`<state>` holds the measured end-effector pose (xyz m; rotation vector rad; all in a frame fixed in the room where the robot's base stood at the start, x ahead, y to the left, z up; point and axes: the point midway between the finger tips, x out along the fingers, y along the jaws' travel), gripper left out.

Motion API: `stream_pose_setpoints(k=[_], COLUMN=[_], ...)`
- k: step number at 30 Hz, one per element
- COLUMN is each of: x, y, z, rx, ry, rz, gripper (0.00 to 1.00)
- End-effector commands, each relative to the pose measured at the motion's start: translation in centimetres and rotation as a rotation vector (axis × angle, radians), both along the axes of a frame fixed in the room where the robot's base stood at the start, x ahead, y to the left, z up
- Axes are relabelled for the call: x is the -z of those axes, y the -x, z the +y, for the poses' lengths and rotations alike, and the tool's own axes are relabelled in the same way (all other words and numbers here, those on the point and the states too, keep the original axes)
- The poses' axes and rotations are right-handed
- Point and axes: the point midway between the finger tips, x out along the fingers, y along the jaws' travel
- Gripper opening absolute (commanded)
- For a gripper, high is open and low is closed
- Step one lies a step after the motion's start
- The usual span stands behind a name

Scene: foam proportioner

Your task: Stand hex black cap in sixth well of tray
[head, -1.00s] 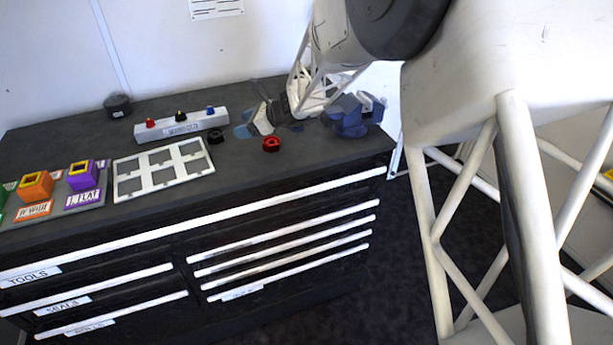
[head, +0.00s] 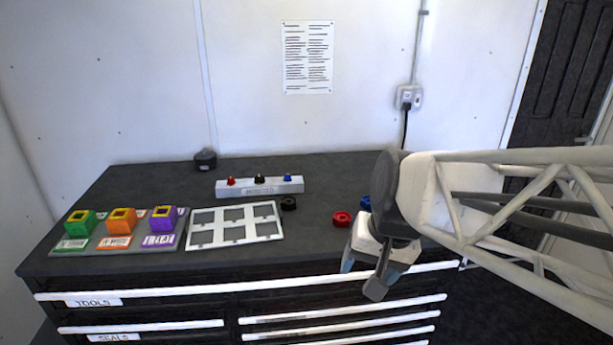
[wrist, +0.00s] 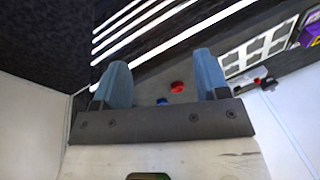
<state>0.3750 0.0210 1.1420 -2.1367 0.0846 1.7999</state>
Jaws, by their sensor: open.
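The black cap (head: 288,203) lies on the dark bench top just right of the tray; its hex shape is too small to make out. The white tray (head: 218,225) has two rows of three square wells, all looking empty. The tray also shows at the upper right of the wrist view (wrist: 243,57). My gripper (head: 363,277) is open and empty, hanging at the bench's front edge, right of the tray and nearer than the caps. In the wrist view its two blue fingers (wrist: 160,62) are wide apart with nothing between them.
A red cap (head: 342,218) and a blue cap (head: 365,203), partly hidden by my arm, lie right of the black cap. A grey block (head: 260,188) with red, black and blue knobs stands behind the tray. Green, orange (head: 121,222) and purple boxes stand left.

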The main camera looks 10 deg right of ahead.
Motion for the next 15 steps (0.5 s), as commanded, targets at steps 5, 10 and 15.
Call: stream_pose_setpoints(k=[5, 10, 15], x=[0.1, 0.3, 0.4], y=[4.4, 5.9, 6.1], z=[-1.7, -2.5, -2.6], rx=[-0.169, -0.238, -0.244], ry=[0.167, 0.236, 0.244], rz=[-0.045, -0.057, -0.057], gripper=[0.68, 0.68, 0.68])
